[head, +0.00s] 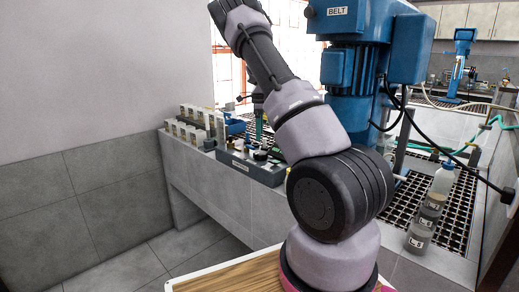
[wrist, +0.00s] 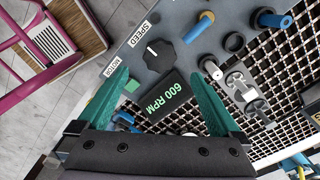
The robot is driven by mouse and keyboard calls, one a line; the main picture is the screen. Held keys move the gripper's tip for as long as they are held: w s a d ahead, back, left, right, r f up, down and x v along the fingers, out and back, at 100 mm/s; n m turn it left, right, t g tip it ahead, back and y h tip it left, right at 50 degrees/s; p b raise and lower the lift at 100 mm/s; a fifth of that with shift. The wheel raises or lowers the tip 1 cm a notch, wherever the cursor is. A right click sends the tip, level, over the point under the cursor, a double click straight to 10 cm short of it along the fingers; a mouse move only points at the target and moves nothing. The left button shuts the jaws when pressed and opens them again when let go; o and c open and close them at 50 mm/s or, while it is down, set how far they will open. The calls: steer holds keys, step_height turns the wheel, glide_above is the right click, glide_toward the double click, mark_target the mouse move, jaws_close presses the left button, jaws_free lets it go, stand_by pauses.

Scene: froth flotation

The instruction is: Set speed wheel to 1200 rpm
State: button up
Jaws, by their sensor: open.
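The speed wheel (wrist: 160,55) is a black round knob with a white pointer line, on a grey panel (wrist: 187,20) in the wrist view. A white SPEED label (wrist: 143,33) is beside it. The dark display (wrist: 168,98) next to the wheel reads 600 RPM in green. My gripper (wrist: 163,76) is open and empty, its two green fingers on either side of the wheel and display. The wheel does not appear touched. In the head view my arm reaches over the bench, and I cannot make out the wheel there.
A green button (wrist: 131,86) sits by the MOTOR label (wrist: 110,68), close to the left finger. Metal fittings (wrist: 240,82) and a blue-tipped knob (wrist: 270,19) are on the right. The blue machine (head: 352,65) stands on the grated bench, with labelled bottles (head: 424,222) at right.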

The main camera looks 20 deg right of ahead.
mark_target(260, 152)
step_height(260, 152, down, 8)
steer(key=shift+f, duration=0.2)
steer(key=c, duration=1.3)
steer(key=m, duration=0.5)
steer(key=shift+w, duration=0.1)
steer(key=o, duration=1.3)
steer(key=shift+r, duration=0.1)
step_height(260, 152, up, 11)
